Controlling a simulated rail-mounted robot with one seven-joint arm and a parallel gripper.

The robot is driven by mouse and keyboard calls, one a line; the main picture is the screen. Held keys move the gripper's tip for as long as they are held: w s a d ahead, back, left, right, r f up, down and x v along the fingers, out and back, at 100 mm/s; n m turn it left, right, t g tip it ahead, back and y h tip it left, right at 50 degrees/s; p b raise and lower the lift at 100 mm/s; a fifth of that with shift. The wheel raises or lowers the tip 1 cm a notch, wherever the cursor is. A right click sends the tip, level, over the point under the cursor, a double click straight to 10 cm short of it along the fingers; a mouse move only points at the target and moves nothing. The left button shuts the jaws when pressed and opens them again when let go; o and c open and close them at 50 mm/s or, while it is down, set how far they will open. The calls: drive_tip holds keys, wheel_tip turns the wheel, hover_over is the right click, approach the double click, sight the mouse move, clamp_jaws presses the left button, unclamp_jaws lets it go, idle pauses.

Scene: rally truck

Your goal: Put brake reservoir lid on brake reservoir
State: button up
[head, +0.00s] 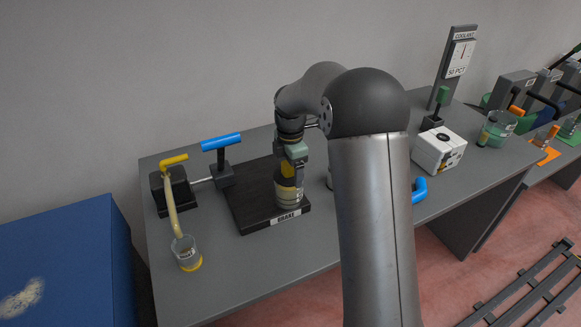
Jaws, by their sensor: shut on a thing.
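The brake reservoir (288,198), a small clear round container, stands upright near the front of the black base plate labelled BRAKE. My gripper (289,168) points down directly above it. It is shut on a yellow piece that appears to be the brake reservoir lid (287,170). The lid is at or just over the reservoir's top. The fingers and the small size hide whether the two touch.
A blue-handled lever (221,142) and a black block with a yellow handle (173,188) and hose stand left of the plate. A clear cup (187,254) sits at the bench's front left. A white box (438,150) and coolant gauge stand right. My arm hides the bench middle.

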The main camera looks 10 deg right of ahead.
drive_tip(key=shift+f+b, duration=0.65)
drive_tip(key=shift+f, duration=0.45)
idle(0.3)
drive_tip(key=o, duration=0.9)
drive_tip(key=shift+o, duration=0.2)
drive_tip(key=shift+r, duration=0.1)
wheel_tip(320, 180, up, 17)
drive_tip(key=b, duration=0.1)
drive_tip(key=shift+r, duration=0.15)
drive_tip(key=s+f+m, duration=0.4)
drive_tip(key=s+m, duration=0.2)
drive_tip(key=s, duration=0.5)
drive_tip(key=s+f+m, duration=0.4)
drive_tip(key=s+m, duration=0.3)
drive_tip(key=s, duration=0.4)
drive_tip(key=s+f+m, duration=0.5)
drive_tip(key=s+m, duration=0.2)
drive_tip(key=s, duration=0.4)
drive_tip(key=shift+s+a+t, duration=0.3)
drive_tip(key=shift+a, duration=0.15)
